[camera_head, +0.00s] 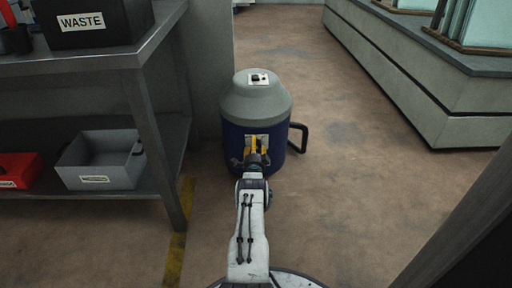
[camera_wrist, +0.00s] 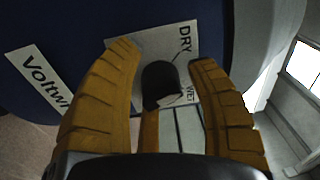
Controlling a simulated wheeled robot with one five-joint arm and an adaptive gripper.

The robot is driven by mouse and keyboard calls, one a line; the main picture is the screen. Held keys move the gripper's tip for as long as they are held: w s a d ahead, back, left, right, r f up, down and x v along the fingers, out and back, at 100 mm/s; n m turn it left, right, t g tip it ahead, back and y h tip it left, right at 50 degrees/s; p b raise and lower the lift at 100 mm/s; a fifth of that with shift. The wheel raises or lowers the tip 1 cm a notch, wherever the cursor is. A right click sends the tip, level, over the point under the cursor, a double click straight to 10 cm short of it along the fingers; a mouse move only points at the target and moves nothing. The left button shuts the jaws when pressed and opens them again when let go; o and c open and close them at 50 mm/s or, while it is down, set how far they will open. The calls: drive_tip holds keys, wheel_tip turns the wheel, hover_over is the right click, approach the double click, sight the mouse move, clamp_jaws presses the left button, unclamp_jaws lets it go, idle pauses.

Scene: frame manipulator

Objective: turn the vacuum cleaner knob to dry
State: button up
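The vacuum cleaner (camera_head: 231,137) has a dark blue body and a grey domed top, and stands upright on the floor. In the wrist view, its dark knob (camera_wrist: 160,80) sits on a pale label plate (camera_wrist: 205,38) marked DRY above and WET below. Which mark the knob points to is hard to tell. My gripper (camera_wrist: 163,55) has yellow fingers, one on each side of the knob. They stand open, with a visible gap between each finger and the knob. In the head view my gripper (camera_head: 259,147) is at the front of the vacuum and hides the knob.
A metal shelf (camera_head: 150,120) stands close on the left, holding a black WASTE bin (camera_head: 95,28), a grey bin (camera_head: 100,160) and a red bin (camera_head: 18,170). A black handle (camera_head: 304,137) juts from the vacuum's right side. The floor to the right is clear.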

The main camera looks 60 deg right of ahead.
drive_tip(key=shift+o, duration=1)
drive_tip(key=shift+s, duration=0.1)
drive_tip(key=shift+s+f, duration=0.1)
drive_tip(key=shift+s+a, duration=0.1)
drive_tip(key=shift+a, duration=0.05)
drive_tip(key=v, duration=1.1)
drive_tip(key=shift+a, duration=0.25)
